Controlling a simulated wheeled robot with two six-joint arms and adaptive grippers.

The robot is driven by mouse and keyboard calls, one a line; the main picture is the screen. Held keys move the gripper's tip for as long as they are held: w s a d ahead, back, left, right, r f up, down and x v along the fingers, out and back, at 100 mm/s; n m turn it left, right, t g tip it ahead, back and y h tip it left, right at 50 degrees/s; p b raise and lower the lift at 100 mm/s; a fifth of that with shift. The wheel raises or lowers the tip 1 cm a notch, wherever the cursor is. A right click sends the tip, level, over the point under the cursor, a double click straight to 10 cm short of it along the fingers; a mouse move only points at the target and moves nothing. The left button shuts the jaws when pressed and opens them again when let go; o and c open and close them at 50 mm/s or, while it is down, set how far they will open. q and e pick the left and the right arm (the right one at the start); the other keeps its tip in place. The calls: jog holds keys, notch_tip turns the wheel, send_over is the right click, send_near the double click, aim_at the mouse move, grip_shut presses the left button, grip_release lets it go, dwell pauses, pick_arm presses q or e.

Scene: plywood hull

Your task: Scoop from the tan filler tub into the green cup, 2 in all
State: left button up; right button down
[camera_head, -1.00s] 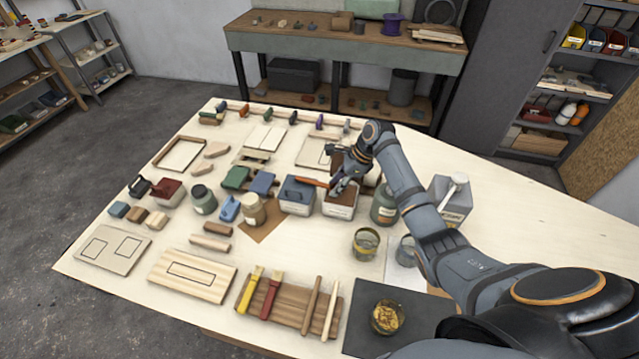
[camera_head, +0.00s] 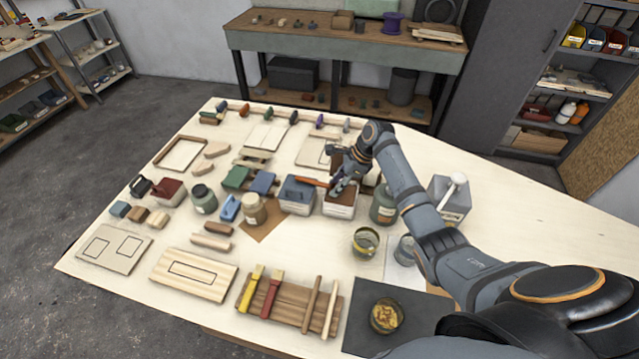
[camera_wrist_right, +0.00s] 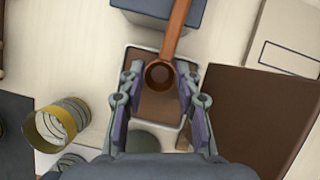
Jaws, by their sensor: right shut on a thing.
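My right gripper (camera_head: 343,187) is shut on an orange-brown scoop (camera_head: 312,182), low over a white tub (camera_head: 340,211). In the right wrist view the scoop's round bowl (camera_wrist_right: 160,75) is between the fingers (camera_wrist_right: 158,100), over the tub's brown filler (camera_wrist_right: 150,107); its handle runs up out of the picture. I cannot tell if the bowl touches the filler. A clear cup with an olive-yellow rim (camera_head: 365,243), perhaps the green cup, stands in front of the tub; it also shows in the right wrist view (camera_wrist_right: 55,128). My left gripper is not in view.
A blue-topped tub (camera_head: 297,202) stands just left of the white tub, and a green jar (camera_head: 384,207) just right. A glass with yellow contents (camera_head: 387,316) stands on a dark mat (camera_head: 365,296). A white-grey canister (camera_head: 452,200) stands farther right. The table's right side is mostly clear.

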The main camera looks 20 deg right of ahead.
jog(key=shift+f+p, duration=0.15)
jog(key=shift+p, duration=0.8)
dwell(0.9)
jog(key=shift+s+f, duration=0.1)
dwell(0.5)
notch_tip(320, 180, up, 3)
jog(key=p, duration=0.3)
jog(key=shift+p, duration=0.4)
notch_tip(320, 180, up, 2)
jog(key=shift+r+p, duration=0.1)
jog(key=shift+p, duration=0.25)
jog(key=shift+r, duration=1.25)
